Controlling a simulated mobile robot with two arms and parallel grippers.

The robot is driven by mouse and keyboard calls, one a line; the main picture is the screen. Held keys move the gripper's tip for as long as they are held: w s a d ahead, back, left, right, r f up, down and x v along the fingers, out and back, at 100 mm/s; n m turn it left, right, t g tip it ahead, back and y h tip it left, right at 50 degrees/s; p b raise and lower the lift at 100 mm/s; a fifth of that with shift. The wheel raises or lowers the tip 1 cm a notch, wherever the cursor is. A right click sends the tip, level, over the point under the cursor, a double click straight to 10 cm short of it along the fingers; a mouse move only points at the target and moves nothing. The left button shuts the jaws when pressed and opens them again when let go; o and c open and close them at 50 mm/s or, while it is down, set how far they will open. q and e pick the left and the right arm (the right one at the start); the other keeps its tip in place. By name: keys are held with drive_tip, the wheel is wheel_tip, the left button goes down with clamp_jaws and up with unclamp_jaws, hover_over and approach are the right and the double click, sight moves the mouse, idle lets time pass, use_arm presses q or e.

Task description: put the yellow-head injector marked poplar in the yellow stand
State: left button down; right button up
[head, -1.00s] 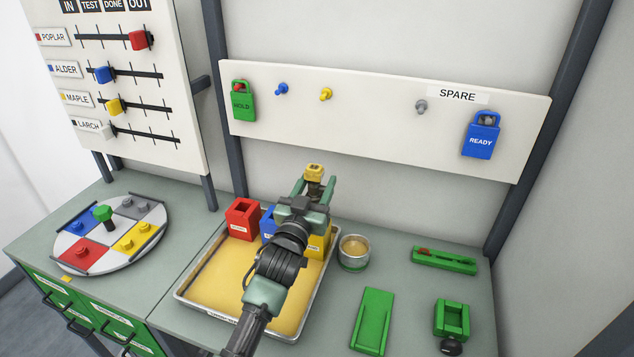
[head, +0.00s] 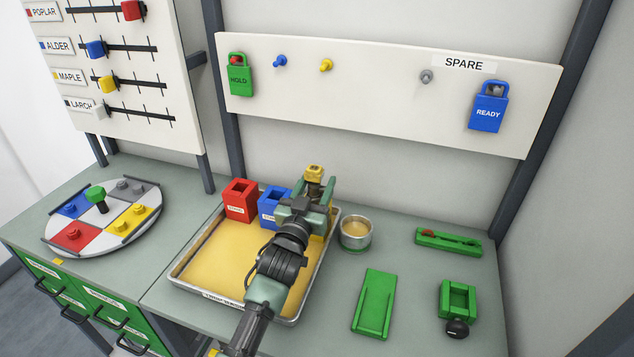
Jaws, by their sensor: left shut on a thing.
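My left gripper (head: 316,190) is shut on the yellow-head injector (head: 314,173), whose yellow head shows above the jaws. Its lower part is hidden by the gripper, and no poplar mark can be read. The gripper is at the back right of the tray, in front of the yellow stand (head: 331,222), of which only a sliver shows. I cannot tell whether the injector's lower end is above the stand or inside it. My right gripper is not in view.
A red stand (head: 239,200) and a blue stand (head: 270,208) stand left of the gripper in the metal-rimmed tray (head: 188,283). A cup (head: 356,233) is close on the right. Green fixtures (head: 373,303) lie farther right. A coloured disc (head: 108,240) is at left.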

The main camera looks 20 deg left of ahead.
use_arm(q)
drive_tip(key=shift+f+b, duration=0.3)
drive_tip(key=shift+f, duration=0.25)
idle(0.4)
